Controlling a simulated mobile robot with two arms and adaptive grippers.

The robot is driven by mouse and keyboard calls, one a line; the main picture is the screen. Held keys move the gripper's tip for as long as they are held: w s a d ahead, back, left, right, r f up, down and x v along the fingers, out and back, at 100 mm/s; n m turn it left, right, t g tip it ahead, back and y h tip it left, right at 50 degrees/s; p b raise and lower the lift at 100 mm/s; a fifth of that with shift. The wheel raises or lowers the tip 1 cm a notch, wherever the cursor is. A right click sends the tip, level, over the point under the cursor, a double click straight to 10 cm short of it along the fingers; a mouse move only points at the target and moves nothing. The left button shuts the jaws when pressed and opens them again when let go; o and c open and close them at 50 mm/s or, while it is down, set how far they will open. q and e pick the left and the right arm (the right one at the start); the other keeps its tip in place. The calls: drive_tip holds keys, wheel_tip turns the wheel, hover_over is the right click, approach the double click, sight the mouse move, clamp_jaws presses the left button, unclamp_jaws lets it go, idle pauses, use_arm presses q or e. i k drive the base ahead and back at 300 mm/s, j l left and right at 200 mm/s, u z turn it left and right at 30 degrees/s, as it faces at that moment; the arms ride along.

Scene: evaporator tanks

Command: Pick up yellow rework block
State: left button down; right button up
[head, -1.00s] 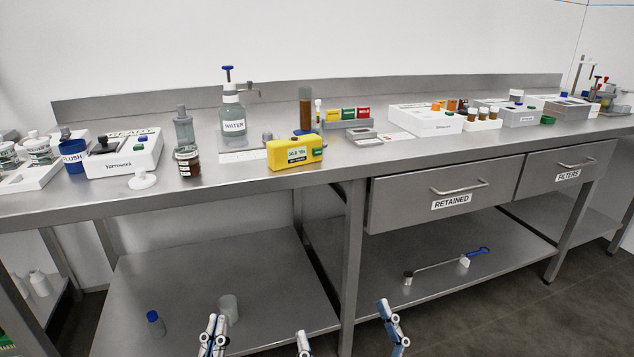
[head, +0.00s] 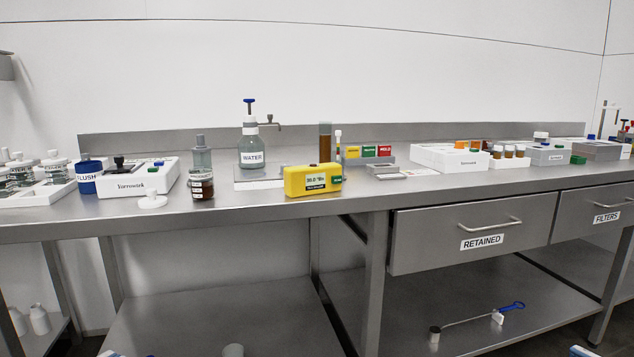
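A small yellow block (head: 352,151) sits at the left end of a grey rack (head: 366,160) on the bench, beside a green block (head: 369,151) and a red block (head: 384,150). The lettering on the yellow block is too small to read. A larger yellow box (head: 295,182) with a display stands in front and to the left of the rack. Neither gripper shows clearly; only slivers of my arms show at the bottom edge. The rack is far from them, and nothing is seen held.
A water bottle (head: 251,150) with a blue pump and a brown cylinder (head: 325,142) stand left of the rack. A grey device (head: 384,169) lies in front of it. White trays stand farther right. The bench front edge and RETAINED drawer (head: 470,235) lie nearer me.

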sight(351, 152)
drive_tip(key=i+l, duration=0.4)
drive_tip(key=i, duration=0.15)
drive_tip(key=i+l, duration=0.45)
drive_tip(key=i, duration=0.05)
